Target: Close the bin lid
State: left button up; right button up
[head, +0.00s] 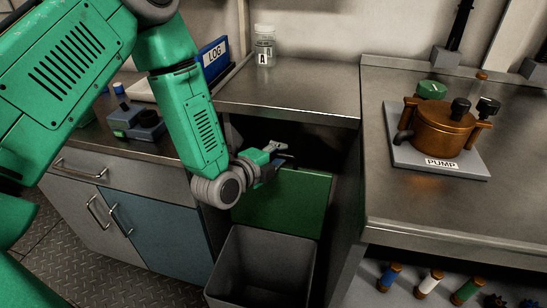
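The bin (262,268) is a grey, open-topped box in the recess between the counters. Its green lid (290,203) stands raised at the back of the bin, so the bin is open and looks empty. My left gripper (283,154) is at the top edge of the lid, with its fingers apart and nothing seen between them. Whether it touches the lid I cannot tell. My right gripper is not in view.
Steel counter (290,95) overhangs the recess, with a jar (264,45) on it. At right, a counter bears a copper pump (440,128); below are several coloured cylinders (430,283). Cabinets (150,225) stand left of the bin.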

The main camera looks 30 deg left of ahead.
pick_arm(q)
jog(key=v, duration=1.1)
jog(key=shift+s, duration=0.3)
